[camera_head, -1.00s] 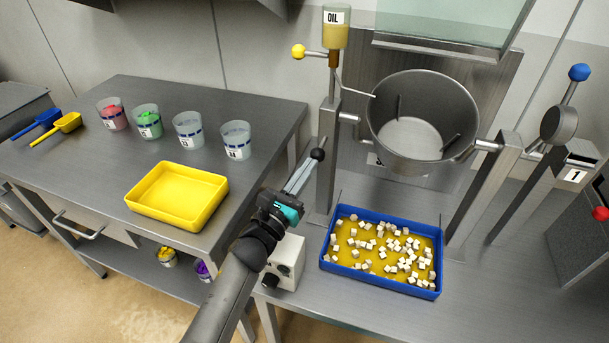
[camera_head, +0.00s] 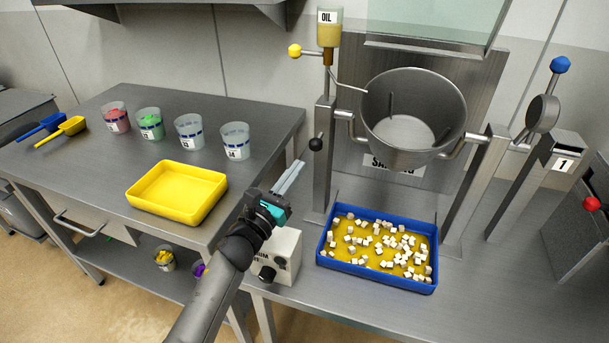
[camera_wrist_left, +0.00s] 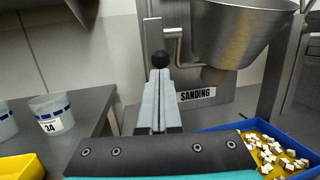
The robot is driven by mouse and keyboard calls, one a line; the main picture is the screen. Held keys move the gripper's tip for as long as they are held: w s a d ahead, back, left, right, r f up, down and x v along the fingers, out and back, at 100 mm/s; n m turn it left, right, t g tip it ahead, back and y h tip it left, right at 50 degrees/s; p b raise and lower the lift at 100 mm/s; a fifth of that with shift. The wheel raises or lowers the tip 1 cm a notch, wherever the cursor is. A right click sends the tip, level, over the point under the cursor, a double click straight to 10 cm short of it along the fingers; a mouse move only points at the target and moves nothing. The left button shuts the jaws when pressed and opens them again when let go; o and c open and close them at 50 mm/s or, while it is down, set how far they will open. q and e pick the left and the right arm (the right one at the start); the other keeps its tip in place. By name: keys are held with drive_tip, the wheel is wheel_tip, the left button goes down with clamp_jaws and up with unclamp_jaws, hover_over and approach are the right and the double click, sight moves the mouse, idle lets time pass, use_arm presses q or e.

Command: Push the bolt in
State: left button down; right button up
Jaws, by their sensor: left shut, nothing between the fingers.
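The bolt shows by its black ball knob (camera_head: 316,144), at the left post of the tilting metal bowl's stand. In the left wrist view the knob (camera_wrist_left: 159,59) stands just beyond my fingertips, nearly in line with them. My left gripper (camera_head: 299,164) is shut and empty, pointing up and right, its tips a little below and left of the knob. In the left wrist view the shut fingers (camera_wrist_left: 158,78) partly overlap the view below the knob; contact is hard to tell there. The bolt's shaft is mostly hidden. My right gripper is not in view.
The metal bowl (camera_head: 412,115) hangs between two posts. A blue tray (camera_head: 377,286) of white cubes stands below it. A white control box (camera_head: 278,257) sits close under my left arm. A yellow tray (camera_head: 176,212) and several cups stand on the left table.

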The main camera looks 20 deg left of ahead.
use_arm(q)
drive_tip(key=v, duration=0.9)
drive_tip(key=shift+f, duration=0.15)
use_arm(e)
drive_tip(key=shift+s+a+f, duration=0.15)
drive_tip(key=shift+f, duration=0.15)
use_arm(q)
drive_tip(key=shift+s+a, duration=0.15)
